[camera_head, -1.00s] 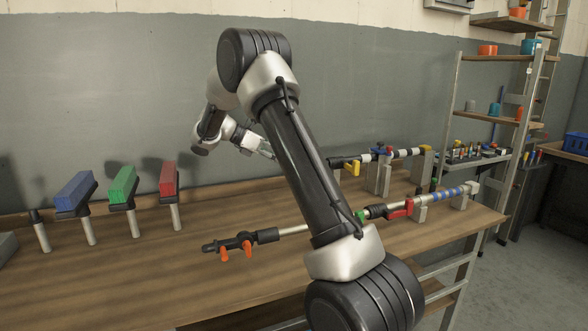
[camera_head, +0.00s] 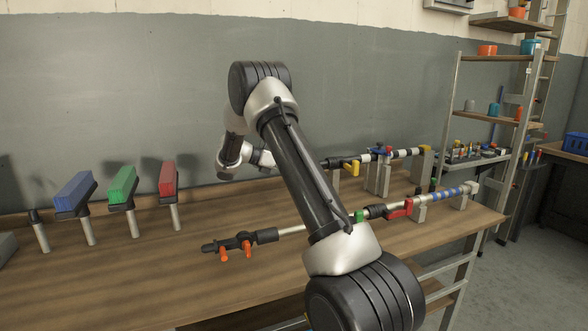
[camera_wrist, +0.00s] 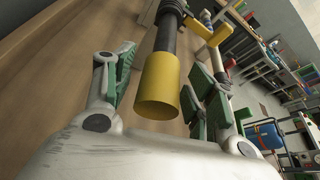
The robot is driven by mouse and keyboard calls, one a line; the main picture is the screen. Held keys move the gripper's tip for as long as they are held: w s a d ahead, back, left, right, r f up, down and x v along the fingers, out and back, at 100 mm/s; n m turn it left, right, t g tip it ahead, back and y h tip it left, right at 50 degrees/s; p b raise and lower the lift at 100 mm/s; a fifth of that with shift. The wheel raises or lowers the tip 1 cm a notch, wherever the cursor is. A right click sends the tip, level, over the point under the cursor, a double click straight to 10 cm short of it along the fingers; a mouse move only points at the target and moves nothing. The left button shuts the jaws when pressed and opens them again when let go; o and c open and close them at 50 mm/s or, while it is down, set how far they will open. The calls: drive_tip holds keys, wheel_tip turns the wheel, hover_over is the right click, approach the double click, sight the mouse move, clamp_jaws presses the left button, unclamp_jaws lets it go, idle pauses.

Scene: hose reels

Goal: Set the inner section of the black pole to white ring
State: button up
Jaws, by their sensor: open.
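The black pole (camera_head: 364,159) lies at the back of the bench, with black and white bands on its right part. A white band (camera_head: 401,154) shows there. A yellow clamp lever (camera_head: 350,168) hangs near its left part, and a blue and a red part sit near its middle. In the wrist view the pole's dark shaft (camera_wrist: 168,37) ends in a yellow sleeve (camera_wrist: 158,84). My gripper (camera_wrist: 162,66) is open, with green-padded fingers on either side of the sleeve and visible gaps. In the head view my arm hides the gripper and the sleeve.
A second pole (camera_head: 292,230) with blue bands, a red lever and orange knobs lies in front. Blue (camera_head: 75,192), green (camera_head: 122,185) and red (camera_head: 168,178) blocks stand on posts at the left. A shelf rack (camera_head: 490,110) stands right.

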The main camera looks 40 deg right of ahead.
clamp_jaws()
drive_tip(key=w+a, duration=0.2)
drive_tip(key=a, duration=0.5)
drive_tip(key=shift+a, duration=0.35)
unclamp_jaws()
wheel_tip(320, 180, up, 10)
idle(0.4)
